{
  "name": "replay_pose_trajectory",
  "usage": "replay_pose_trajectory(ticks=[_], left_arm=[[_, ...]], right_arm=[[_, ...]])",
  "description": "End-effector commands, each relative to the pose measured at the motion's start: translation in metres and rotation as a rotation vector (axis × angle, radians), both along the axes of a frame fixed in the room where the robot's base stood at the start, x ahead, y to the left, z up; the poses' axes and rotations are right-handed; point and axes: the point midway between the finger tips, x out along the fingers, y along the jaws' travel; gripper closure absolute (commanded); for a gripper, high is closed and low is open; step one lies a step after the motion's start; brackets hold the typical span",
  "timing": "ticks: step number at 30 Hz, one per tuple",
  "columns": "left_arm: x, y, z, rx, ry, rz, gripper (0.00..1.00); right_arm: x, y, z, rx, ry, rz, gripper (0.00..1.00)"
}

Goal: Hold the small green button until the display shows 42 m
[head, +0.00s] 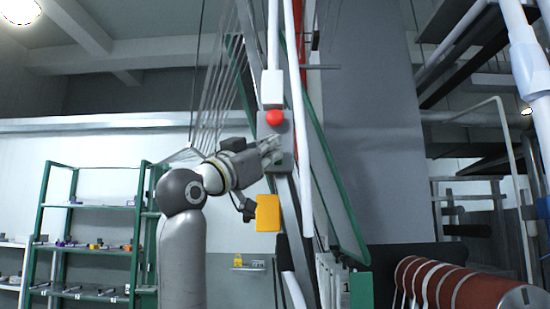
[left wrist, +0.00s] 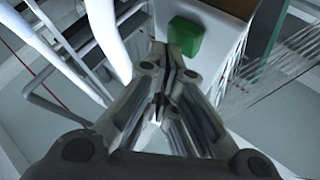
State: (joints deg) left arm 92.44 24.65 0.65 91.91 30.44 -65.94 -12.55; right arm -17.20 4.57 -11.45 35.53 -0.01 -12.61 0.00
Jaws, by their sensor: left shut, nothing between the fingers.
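The small green button (left wrist: 185,36) shows in the left wrist view on a pale box (left wrist: 215,50). My left gripper (left wrist: 168,62) is shut and empty, its fingertips just below and beside the button in that picture. I cannot tell whether they touch it. In the head view my left gripper (head: 272,150) is at a grey control box (head: 287,160), under a round red button (head: 275,117). The green button is not visible in the head view. No readable display shows in either view. My right gripper is not in view.
A yellow panel (head: 267,212) hangs just below my left gripper. White pipes and a green-edged frame (head: 335,185) stand close to its right. Red rollers (head: 455,288) are at the lower right. Green shelves (head: 88,250) stand at the back left.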

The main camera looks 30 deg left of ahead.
Motion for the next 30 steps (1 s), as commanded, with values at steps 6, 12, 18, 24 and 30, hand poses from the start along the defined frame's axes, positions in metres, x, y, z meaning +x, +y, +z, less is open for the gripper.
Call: replay_pose_trajectory(ticks=[6,12,18,24,30], left_arm=[[0.0025,0.0017,0.0001,0.000,0.001,0.000,1.00],[0.0047,0.0031,-0.0001,0.000,0.002,0.000,1.00],[0.0070,0.0044,-0.0002,0.000,0.002,0.000,1.00],[0.0092,0.0057,-0.0002,0.000,0.002,0.000,1.00],[0.0100,0.0062,-0.0006,0.000,0.002,0.000,1.00]], right_arm=[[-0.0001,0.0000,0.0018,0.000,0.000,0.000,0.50],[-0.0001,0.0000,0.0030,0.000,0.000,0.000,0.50],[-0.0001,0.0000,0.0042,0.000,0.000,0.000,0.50],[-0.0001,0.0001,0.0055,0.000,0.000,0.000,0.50],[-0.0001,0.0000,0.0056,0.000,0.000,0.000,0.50]])
